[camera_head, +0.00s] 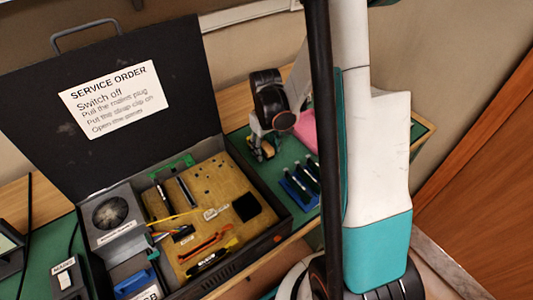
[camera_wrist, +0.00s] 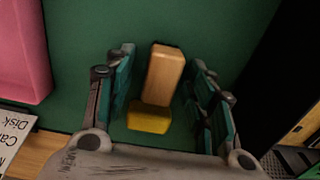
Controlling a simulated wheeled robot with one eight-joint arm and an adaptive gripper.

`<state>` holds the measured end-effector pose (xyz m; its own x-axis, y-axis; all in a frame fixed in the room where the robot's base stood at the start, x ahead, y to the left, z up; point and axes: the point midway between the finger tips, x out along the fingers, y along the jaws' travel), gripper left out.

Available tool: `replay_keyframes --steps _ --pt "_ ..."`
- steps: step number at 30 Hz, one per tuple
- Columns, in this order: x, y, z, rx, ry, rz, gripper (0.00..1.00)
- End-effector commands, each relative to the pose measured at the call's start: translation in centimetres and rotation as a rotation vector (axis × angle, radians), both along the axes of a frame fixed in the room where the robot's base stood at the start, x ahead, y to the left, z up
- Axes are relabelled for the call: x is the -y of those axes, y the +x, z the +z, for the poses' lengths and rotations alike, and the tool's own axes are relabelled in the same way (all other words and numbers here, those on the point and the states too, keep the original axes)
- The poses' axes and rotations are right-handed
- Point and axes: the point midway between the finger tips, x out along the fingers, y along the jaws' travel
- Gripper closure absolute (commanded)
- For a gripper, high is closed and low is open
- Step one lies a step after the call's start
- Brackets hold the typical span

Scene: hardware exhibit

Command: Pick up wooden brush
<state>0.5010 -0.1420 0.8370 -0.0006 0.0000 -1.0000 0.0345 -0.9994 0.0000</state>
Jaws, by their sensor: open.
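The wooden brush (camera_wrist: 163,72) lies on the green mat in the wrist view, a light wooden block with yellow bristles (camera_wrist: 149,118) at its near end. My gripper (camera_wrist: 164,64) is open, with one finger on the left of the brush and one on the right. Gaps show between the brush and both fingers, so it is not gripped.
The open black case (camera_head: 233,259) with tools and a computer stands at left in the head view. A pink object (camera_wrist: 22,50) lies left of the gripper in the wrist view. A blue holder with several dark tools (camera_head: 300,187) is on the mat (camera_head: 285,152).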

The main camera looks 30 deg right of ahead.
Motion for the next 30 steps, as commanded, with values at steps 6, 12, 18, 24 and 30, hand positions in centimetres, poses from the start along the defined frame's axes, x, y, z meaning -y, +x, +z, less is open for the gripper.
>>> replay_keyframes --steps 6,12,18,24,30 --pt "0.0 0.0 0.0 0.0 0.0 0.0 0.52" --pt "0.0 0.0 0.0 0.0 0.0 0.0 0.98" --pt "0.0 0.0 0.0 0.0 0.0 0.0 1.0" --pt "0.0 0.0 0.2 0.0 0.0 0.0 1.0" --pt "0.0 0.0 2.0 0.0 0.0 0.0 1.0"
